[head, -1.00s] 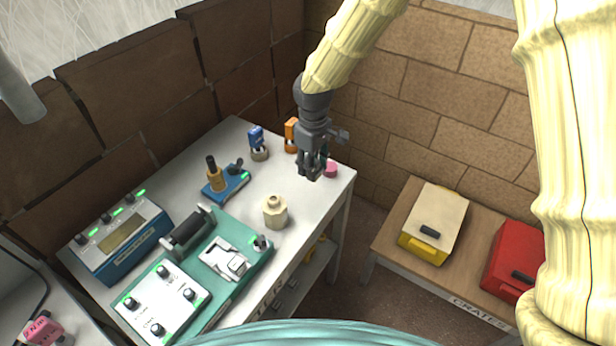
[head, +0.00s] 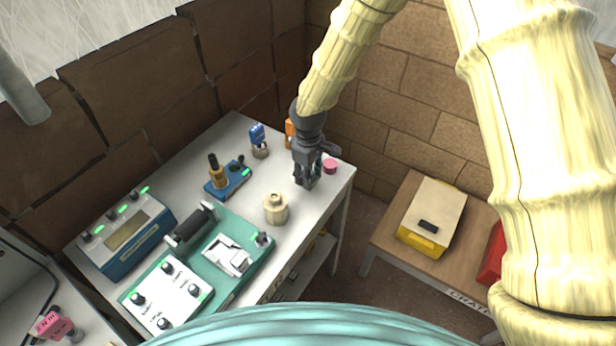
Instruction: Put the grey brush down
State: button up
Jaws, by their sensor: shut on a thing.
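My gripper (head: 306,183) is low over the right end of the white table (head: 312,222). It points down and its fingers are shut on the grey brush. The brush is small here and dark like the fingers, so I cannot clearly separate its outline from them. I cannot tell whether its lower end touches the tabletop. A pink round piece (head: 330,166) is just right of the fingers. A cream knobbed pot (head: 276,210) stands to their lower left.
An orange piece (head: 290,131) stands behind my gripper, partly hidden. A blue-topped piece (head: 258,139) and a blue stand (head: 231,183) are farther left. A green station (head: 204,250) fills the table's near part.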

jog(key=shift+f, duration=1)
jog(key=shift+f, duration=0.15)
jog(key=o, duration=1.1)
jog(key=shift+r+b, duration=1.45)
jog(key=shift+r, duration=4.7)
